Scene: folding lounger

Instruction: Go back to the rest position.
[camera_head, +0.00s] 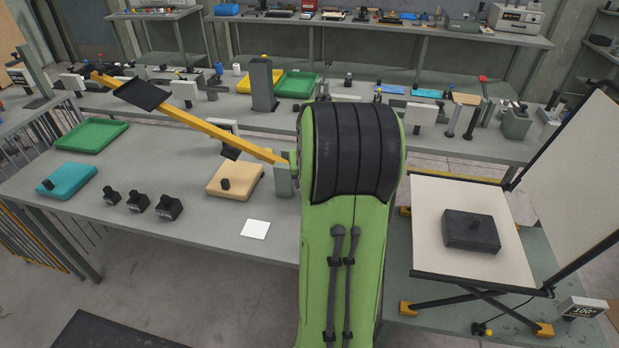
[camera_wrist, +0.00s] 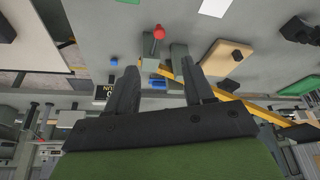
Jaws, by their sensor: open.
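My gripper (camera_wrist: 160,72) is open in the wrist view, its two dark fingers apart with no object held between them. Beyond them a red knob (camera_wrist: 158,32) and a grey post show on the bench side. In the head view my green arm hides the gripper. The folding lounger (camera_head: 436,196) stands at the right with its beige seat flat and its back panel (camera_head: 572,140) tilted up.
A yellow beam (camera_head: 195,122) slants over the bench (camera_head: 125,222), close to my arm. A tan pad (camera_head: 235,181), several black weights (camera_head: 137,200), a teal block (camera_head: 67,181) and a green tray (camera_head: 92,135) lie left. A white square (camera_head: 256,229) lies near the front edge. A 100° sign (camera_head: 583,308) stands right.

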